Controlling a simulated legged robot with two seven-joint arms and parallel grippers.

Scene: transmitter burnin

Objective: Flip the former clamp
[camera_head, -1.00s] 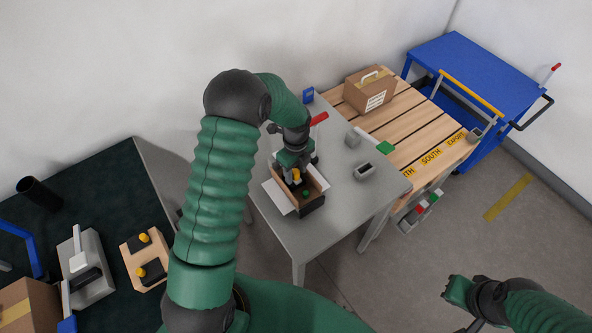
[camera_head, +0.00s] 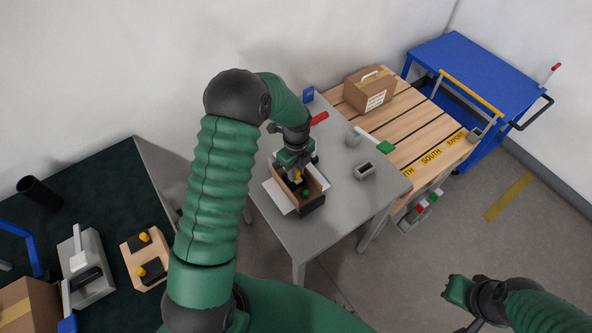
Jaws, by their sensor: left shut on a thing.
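My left gripper (camera_head: 297,176) reaches down into an open cardboard box (camera_head: 312,190) on the grey table. It is shut on a dark piece with a yellow knob, which is mostly hidden by the fingers and box walls. A small green spot (camera_head: 306,193) shows inside the box beside it. A red lever handle (camera_head: 319,118), possibly the former clamp, sticks out behind my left wrist; its base is hidden by my arm. My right gripper (camera_head: 458,291) hangs over the floor at lower right, away from the table, and its fingers are unclear.
The grey table (camera_head: 343,213) also bears a small grey block (camera_head: 353,137) and a grey holder (camera_head: 364,172). A slatted bench (camera_head: 412,125) with a closed carton (camera_head: 369,91) adjoins it. A dark table (camera_head: 110,180) at left carries a wooden tray (camera_head: 133,268) with yellow-knobbed pieces.

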